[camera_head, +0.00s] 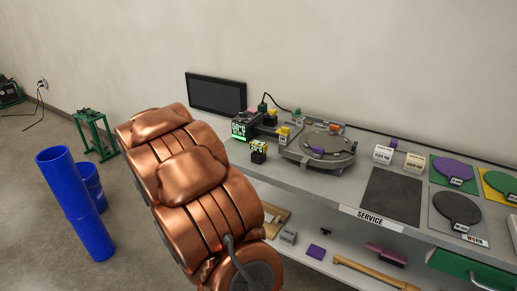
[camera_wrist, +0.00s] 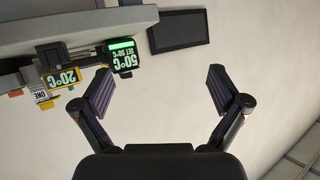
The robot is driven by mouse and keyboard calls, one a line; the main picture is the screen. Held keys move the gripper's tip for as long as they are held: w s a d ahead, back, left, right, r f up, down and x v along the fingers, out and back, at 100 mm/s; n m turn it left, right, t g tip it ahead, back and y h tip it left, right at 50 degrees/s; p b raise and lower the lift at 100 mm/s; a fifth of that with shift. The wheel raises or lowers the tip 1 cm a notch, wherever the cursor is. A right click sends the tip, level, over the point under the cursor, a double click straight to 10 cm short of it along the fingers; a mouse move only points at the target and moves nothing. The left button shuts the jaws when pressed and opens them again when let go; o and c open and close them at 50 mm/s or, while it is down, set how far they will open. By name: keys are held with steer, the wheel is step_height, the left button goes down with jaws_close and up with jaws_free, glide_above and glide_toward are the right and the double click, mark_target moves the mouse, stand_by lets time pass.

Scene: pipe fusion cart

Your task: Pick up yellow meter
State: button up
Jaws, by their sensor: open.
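The yellow meter (camera_head: 258,151) is a small black box with a yellow face, standing near the front left of the grey cart top. In the wrist view, which is turned upside down, the yellow meter (camera_wrist: 62,77) reads 20°C and lies left of my gripper. My gripper (camera_wrist: 160,92) is open, with nothing between its two dark fingers; plain wall shows through the gap. My gripper does not show in the head view, where my copper arm fills the middle.
A black 50°C controller (camera_head: 243,127) stands just behind the meter; in the wrist view the controller (camera_wrist: 122,56) is near the left finger. A dark screen (camera_head: 216,94) is behind. Blue pipes (camera_head: 75,200) stand on the floor.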

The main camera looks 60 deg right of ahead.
steer(key=s+d+m+g+h, duration=0.25)
steer(key=s+d+h, duration=0.2)
steer(key=d, duration=0.35)
steer(key=m+g+h, duration=0.2)
steer(key=g+h, duration=0.1)
steer(key=g, duration=0.1)
glide_toward(256, 146)
steer(key=d, duration=0.4)
steer(key=shift+d+r+y+p, duration=0.15)
steer(key=shift+d+r+p, duration=0.1)
steer(key=shift+d, duration=0.6)
steer(key=shift+d+r+y+p, duration=0.15)
steer(key=shift+d+p, duration=0.1)
steer(key=shift+d, duration=0.6)
steer(key=shift+w+d+f+p, duration=0.1)
steer(key=shift+d+p, duration=0.3)
steer(key=shift+d, duration=0.6)
steer(key=shift+w+d+f+p, duration=0.1)
steer(key=shift+d+p, duration=0.25)
steer(key=shift+d, duration=0.7)
steer(key=c, duration=1.3)
steer(key=shift+o, duration=0.2)
